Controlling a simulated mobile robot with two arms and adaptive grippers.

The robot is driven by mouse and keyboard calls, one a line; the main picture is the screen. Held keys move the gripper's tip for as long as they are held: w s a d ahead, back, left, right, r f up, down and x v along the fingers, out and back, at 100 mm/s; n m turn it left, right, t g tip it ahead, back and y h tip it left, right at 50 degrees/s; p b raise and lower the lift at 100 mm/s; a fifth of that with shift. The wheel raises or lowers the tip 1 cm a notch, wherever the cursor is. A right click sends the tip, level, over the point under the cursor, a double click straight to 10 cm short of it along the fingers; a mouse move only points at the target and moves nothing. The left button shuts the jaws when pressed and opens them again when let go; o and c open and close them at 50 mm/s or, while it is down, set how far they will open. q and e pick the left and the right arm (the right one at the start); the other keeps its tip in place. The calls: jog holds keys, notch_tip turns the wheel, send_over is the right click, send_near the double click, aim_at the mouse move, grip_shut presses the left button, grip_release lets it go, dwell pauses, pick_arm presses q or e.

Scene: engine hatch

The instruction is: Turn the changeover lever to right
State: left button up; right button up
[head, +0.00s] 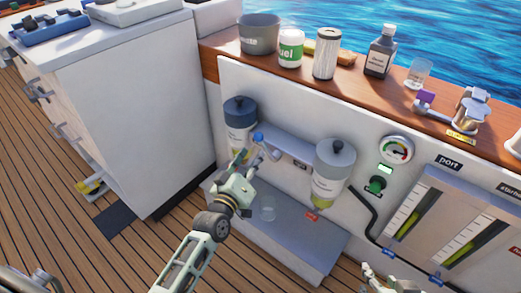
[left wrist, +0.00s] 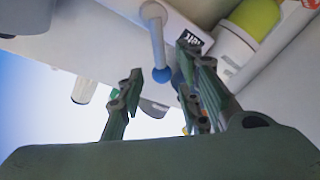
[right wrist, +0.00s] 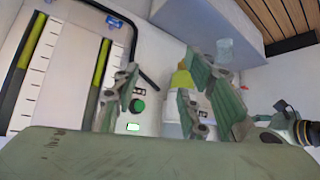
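The changeover lever (head: 268,150) sits on the panel between two filter bowls and points up and left to its blue ball knob (head: 258,137). In the left wrist view the pale lever shaft (left wrist: 157,40) ends in the blue knob (left wrist: 161,75). My left gripper (head: 243,162) is open, just beside the knob. In its wrist view the knob appears between the two fingers (left wrist: 158,92), with no clear contact. My right gripper (head: 378,273) is low at the right; its wrist view shows the fingers (right wrist: 158,95) apart and empty.
The left filter bowl (head: 240,115) and right filter bowl (head: 332,172) flank the lever. A clear cup (head: 267,213) stands on the grey ledge (head: 300,235) below. Cans and bottles line the wooden shelf (head: 350,75). A gauge (head: 396,149) and sight-glass panel are at right.

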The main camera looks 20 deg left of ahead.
aim_at(262, 146)
pick_arm(q)
jog(key=w, duration=0.2)
jog(key=w+b, duration=0.1)
jog(key=w, duration=0.2)
jog(key=shift+w+d+f, duration=0.1)
jog(key=shift+w+d, duration=0.15)
jog(key=shift+w, duration=0.4)
pick_arm(e)
jog(key=w+a+r+t+y, duration=0.1)
jog(key=w+a+r+t, duration=0.1)
jog(key=w+r+t, duration=0.2)
notch_tip(262, 146, up, 2)
jog(key=shift+w+a+r+t, duration=0.15)
jog(key=shift+w+a+t, duration=0.15)
jog(key=shift+w, duration=0.7)
pick_arm(q)
grip_shut()
